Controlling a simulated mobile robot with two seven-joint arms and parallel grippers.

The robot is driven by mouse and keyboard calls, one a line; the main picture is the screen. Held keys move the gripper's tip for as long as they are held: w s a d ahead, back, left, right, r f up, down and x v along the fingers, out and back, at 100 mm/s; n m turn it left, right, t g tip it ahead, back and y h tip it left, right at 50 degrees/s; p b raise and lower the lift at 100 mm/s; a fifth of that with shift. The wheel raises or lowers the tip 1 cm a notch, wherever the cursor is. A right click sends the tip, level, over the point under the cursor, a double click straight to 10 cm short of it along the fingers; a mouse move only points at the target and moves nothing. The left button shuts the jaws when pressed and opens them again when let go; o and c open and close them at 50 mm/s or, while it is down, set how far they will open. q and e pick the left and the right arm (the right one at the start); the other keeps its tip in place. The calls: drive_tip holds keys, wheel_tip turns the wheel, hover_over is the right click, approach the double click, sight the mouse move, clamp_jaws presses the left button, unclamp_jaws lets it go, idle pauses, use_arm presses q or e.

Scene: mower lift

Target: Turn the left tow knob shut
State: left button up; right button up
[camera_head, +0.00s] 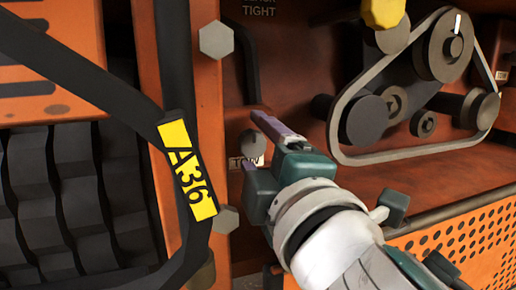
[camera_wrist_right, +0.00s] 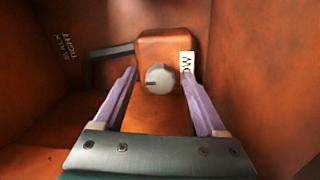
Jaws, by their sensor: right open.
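The tow knob is a small grey round knob (camera_head: 252,142) on the orange panel, beside a white label (camera_head: 238,162) that is partly covered by my gripper in the head view. In the right wrist view the knob (camera_wrist_right: 160,79) has a dark mark on its left side and sits on a raised orange block (camera_wrist_right: 160,112). The white label (camera_wrist_right: 187,63) is at its right. My right gripper (camera_head: 257,142) is open. Its two purple fingers lie to either side of the knob in the right wrist view (camera_wrist_right: 164,83), with gaps on both sides. My left gripper is not in view.
A black bent bar (camera_wrist_right: 105,54) is left of the block. Grey hex bolts (camera_head: 216,40) stick out nearby. A belt with several pulleys (camera_head: 366,120) is at the right, above a perforated orange panel (camera_head: 450,240).

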drive_tip(key=shift+s+d, duration=0.2)
drive_tip(key=shift+s, duration=0.3)
drive_tip(key=p+v, duration=0.1)
drive_tip(key=v, duration=0.8)
